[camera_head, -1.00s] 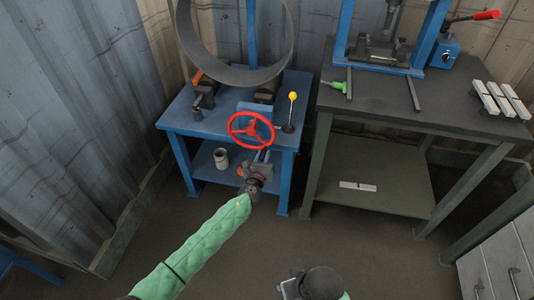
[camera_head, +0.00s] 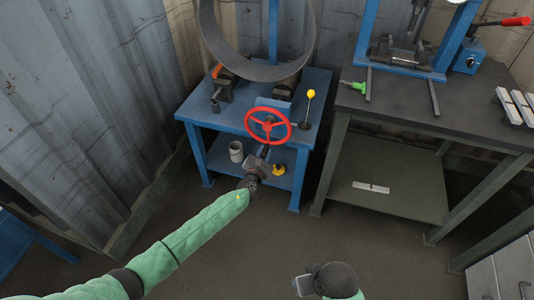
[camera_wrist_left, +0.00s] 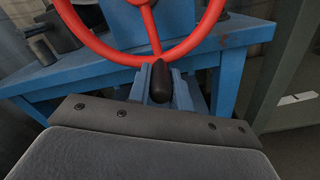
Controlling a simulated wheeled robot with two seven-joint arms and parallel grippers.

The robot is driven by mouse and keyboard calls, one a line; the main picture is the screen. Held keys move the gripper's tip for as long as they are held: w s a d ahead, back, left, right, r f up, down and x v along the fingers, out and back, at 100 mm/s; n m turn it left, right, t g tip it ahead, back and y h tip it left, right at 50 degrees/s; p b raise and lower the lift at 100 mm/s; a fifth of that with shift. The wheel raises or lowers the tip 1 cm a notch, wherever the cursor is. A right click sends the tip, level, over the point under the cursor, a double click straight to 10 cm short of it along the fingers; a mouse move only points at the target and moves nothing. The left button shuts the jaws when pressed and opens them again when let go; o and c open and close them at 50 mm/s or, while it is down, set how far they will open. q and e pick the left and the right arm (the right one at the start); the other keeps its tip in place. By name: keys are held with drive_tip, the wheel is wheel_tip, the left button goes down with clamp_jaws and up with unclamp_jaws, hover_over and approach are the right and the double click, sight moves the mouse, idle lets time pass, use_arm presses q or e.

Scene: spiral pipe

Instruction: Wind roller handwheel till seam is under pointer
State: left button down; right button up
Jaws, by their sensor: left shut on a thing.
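The red handwheel (camera_head: 267,140) is on the front of the blue roller stand (camera_head: 215,118); its rim also shows in the wrist view (camera_wrist_left: 100,47). My left gripper (camera_head: 263,151) is at the bottom of the rim. A large grey ring-shaped pipe (camera_head: 262,72) stands on the rollers (camera_head: 232,84), cut off at the top. I cannot make out the seam or the pointer. My right gripper (camera_head: 303,285) is low in the head view, its jaws unclear.
A yellow-knobbed lever (camera_head: 309,105) stands right of the wheel. A grey cup (camera_head: 236,152) and a yellow item (camera_head: 279,169) are on the lower shelf. A dark workbench (camera_head: 440,115) with a blue press frame is close on the right. The floor in front is clear.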

use_arm(q)
drive_tip(key=shift+w+a+r, duration=0.15)
drive_tip(key=shift+w+a, duration=0.05)
drive_tip(key=shift+a, duration=0.05)
use_arm(e)
drive_tip(key=shift+w+r, duration=0.15)
drive_tip(key=shift+w, duration=0.1)
use_arm(q)
drive_tip(key=c, duration=1.3)
unclamp_jaws()
use_arm(e)
drive_tip(key=shift+s, duration=0.15)
use_arm(q)
drive_tip(key=shift+s, duration=0.15)
use_arm(e)
drive_tip(key=shift+s, duration=0.15)
use_arm(q)
drive_tip(key=shift+s+a, duration=0.1)
drive_tip(key=shift+s, duration=0.15)
drive_tip(key=shift+v, duration=3.55)
use_arm(e)
drive_tip(key=shift+w+a+f, duration=0.3)
drive_tip(key=shift+w+a, duration=0.05)
drive_tip(key=shift+w, duration=0.05)
drive_tip(key=shift+s+f, duration=0.1)
drive_tip(key=shift+s, duration=0.15)
